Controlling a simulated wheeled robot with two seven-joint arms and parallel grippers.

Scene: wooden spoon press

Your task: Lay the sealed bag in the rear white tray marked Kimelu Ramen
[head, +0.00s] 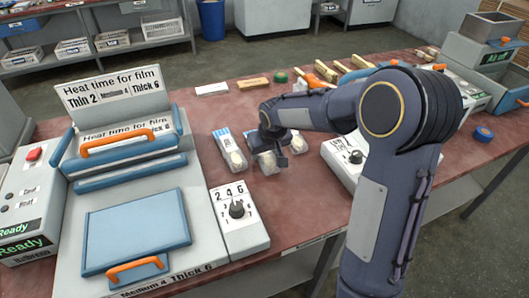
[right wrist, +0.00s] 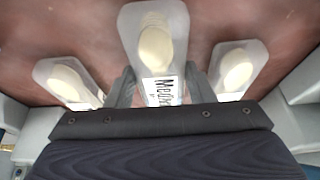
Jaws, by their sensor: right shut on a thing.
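My right gripper (head: 273,146) reaches down over the middle of three clear bags on the red table. In the right wrist view its fingers (right wrist: 158,92) are shut on the lower end of the middle bag (right wrist: 155,38). This bag holds a pale oval piece and a white label that is partly hidden. In the head view the bag (head: 266,163) seems to be at table level, partly covered by the gripper; I cannot tell if it is lifted. Several white trays (head: 162,29) stand on the back-left shelf, with labels too small to read. My left gripper is out of view.
Similar bags lie on both sides, left (right wrist: 68,78) and right (right wrist: 240,66). A heat sealer (head: 138,226) and a dial box (head: 238,218) stand left and in front. Another dial box (head: 345,160) is at right. Wooden pieces (head: 327,70) lie at the table's rear. A blue bin (head: 211,18) stands behind.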

